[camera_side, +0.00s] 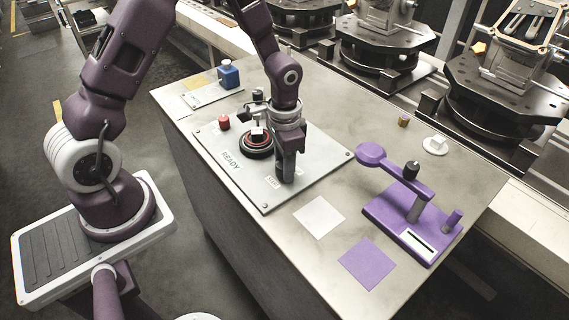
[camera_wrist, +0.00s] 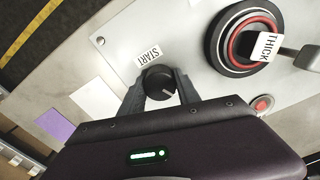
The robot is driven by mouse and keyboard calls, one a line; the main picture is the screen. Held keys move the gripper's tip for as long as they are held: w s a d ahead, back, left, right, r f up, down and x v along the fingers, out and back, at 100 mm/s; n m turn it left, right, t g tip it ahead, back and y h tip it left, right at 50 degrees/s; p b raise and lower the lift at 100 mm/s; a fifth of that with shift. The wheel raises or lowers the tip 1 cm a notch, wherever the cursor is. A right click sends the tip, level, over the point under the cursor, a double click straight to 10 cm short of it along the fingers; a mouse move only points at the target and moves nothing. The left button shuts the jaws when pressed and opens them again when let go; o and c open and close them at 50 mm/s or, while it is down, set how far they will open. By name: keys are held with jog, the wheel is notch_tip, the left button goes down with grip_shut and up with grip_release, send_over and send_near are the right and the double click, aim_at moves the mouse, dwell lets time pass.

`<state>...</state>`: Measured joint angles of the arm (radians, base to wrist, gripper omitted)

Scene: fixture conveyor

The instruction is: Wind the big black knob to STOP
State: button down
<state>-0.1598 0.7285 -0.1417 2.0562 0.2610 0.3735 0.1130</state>
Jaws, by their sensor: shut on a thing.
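A black knob (camera_wrist: 159,82) with a short pale mark on its top stands on the grey panel (camera_side: 311,161). My gripper (camera_wrist: 160,90) is shut on this knob, one finger on each side. A white START label (camera_wrist: 141,54) lies beside the knob in the wrist view. In the side view my gripper (camera_side: 288,172) points straight down at the panel's near right part and hides the knob. A wider black dial (camera_wrist: 232,38) with a red ring and a white THICK tag stands apart from my gripper; it also shows in the side view (camera_side: 257,152). I see no STOP label.
A red button (camera_side: 223,122) and READY lettering are on the panel. A blue block (camera_side: 229,74) stands behind it. A purple stand with a lever (camera_side: 400,225) is at right, with a white square (camera_side: 319,217) and a purple square (camera_side: 368,263) on the bench.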

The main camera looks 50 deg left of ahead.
jog(key=m, duration=0.3)
jog(key=shift+m, duration=2.2)
jog(key=c, duration=0.9)
grip_release()
notch_tip(320, 180, up, 7)
jog(key=shift+r, duration=0.1)
